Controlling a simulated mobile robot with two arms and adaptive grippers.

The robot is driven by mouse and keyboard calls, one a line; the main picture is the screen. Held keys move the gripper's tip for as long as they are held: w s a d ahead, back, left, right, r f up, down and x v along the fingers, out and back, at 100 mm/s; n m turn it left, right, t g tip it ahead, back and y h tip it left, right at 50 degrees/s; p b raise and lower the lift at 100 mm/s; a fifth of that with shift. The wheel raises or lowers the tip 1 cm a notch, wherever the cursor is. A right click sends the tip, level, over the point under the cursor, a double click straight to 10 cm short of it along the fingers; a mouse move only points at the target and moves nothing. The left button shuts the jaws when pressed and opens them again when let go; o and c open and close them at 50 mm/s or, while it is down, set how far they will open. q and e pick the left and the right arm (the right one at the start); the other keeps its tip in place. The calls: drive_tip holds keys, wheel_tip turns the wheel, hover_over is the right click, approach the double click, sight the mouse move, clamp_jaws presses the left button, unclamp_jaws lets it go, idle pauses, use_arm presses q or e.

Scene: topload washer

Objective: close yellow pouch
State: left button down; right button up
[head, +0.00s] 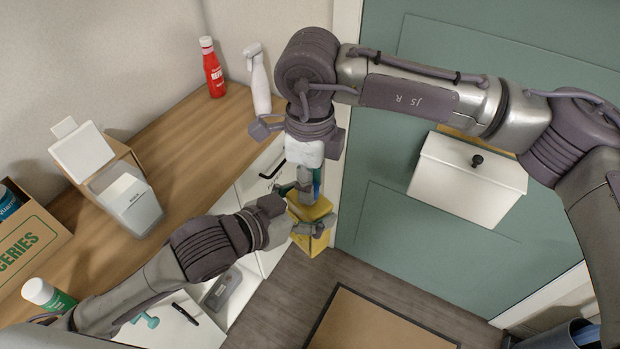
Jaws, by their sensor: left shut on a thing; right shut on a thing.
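The yellow pouch (313,244) is upright beside the counter front, in front of the green door, and partly hidden by both grippers. My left gripper (317,226) reaches in from the left and is shut on the pouch's side. My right gripper (304,190) points down from above and is shut at the pouch's top. The fingers hide the pouch's opening, so I cannot tell whether it is open or closed.
The wooden counter (195,135) holds a red bottle (212,68), a white spray bottle (260,85), a grey container (128,198) and a groceries box (25,240). A white box (468,180) is on the green door (400,225). A brown mat (375,322) lies on the floor.

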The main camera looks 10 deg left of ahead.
drive_tip(key=m, duration=0.4)
drive_tip(key=shift+r+m, duration=0.1)
drive_tip(key=shift+m, duration=0.2)
drive_tip(key=m, duration=1.1)
drive_tip(key=shift+w, duration=0.1)
drive_tip(key=m, duration=1)
drive_tip(key=shift+m, duration=0.4)
drive_tip(key=m, duration=0.3)
drive_tip(key=shift+a, duration=0.1)
drive_tip(key=o, duration=0.8)
